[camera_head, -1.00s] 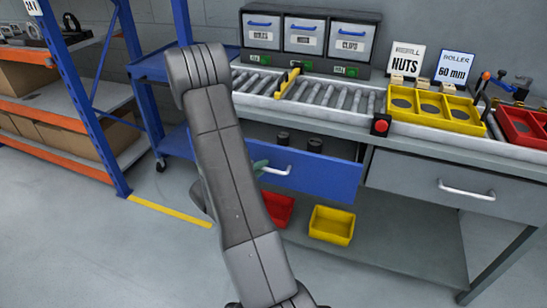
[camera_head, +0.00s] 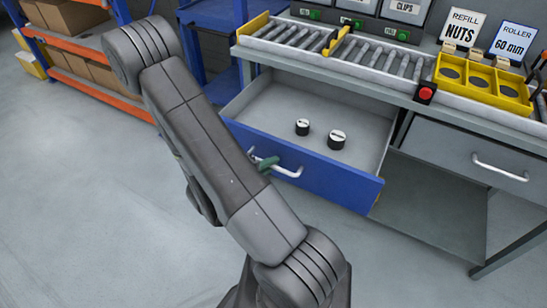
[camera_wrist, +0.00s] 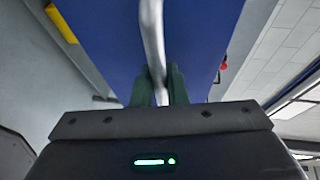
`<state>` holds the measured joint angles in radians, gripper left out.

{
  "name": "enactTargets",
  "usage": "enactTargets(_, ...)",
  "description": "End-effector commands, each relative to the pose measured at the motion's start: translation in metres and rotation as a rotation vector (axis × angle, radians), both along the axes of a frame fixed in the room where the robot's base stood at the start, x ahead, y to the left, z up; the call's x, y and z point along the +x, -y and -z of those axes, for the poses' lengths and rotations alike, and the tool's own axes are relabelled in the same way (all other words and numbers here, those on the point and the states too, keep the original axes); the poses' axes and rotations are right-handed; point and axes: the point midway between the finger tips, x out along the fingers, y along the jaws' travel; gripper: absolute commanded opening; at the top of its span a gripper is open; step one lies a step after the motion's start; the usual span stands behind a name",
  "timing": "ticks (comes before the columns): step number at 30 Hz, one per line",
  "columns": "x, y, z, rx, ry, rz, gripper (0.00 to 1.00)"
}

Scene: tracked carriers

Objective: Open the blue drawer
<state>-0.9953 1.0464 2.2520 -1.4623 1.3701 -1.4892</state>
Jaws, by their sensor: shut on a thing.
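The blue drawer (camera_head: 330,182) stands well out from the workbench in the head view, its grey inside showing two small dark cylinders with white tops (camera_head: 337,139). Its front also fills the middle of the wrist view (camera_wrist: 205,40). The silver bar handle (camera_head: 288,172) is on the drawer front. My gripper (camera_head: 266,163) is at the handle's left part, partly hidden behind my arm. In the wrist view its green fingers (camera_wrist: 160,88) are shut around the handle bar (camera_wrist: 152,30), one on each side.
A grey closed drawer (camera_head: 480,160) with a silver handle is to the right. A roller conveyor (camera_head: 370,55), a yellow tray (camera_head: 480,85) and a red button (camera_head: 425,94) are on the bench top. Open floor (camera_head: 400,265) lies in front; orange shelving (camera_head: 90,85) stands at left.

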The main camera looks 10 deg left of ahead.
Motion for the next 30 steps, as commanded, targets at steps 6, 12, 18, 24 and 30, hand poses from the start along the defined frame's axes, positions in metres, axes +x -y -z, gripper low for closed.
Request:
enactTargets(6, -0.003, -0.0015, -0.0002, 0.0, 0.001, -0.001, 0.0)
enactTargets(12, -0.0029, -0.0016, 0.0, 0.001, 0.001, -0.001, 0.0)
enactTargets(18, -0.0028, -0.0016, 0.0, 0.001, 0.001, -0.001, 0.34)
enactTargets(24, -0.0028, -0.0014, 0.0, 0.001, 0.001, -0.001, 0.34)
enactTargets(30, -0.0053, -0.0043, -0.001, 0.001, 0.002, -0.003, 0.34)
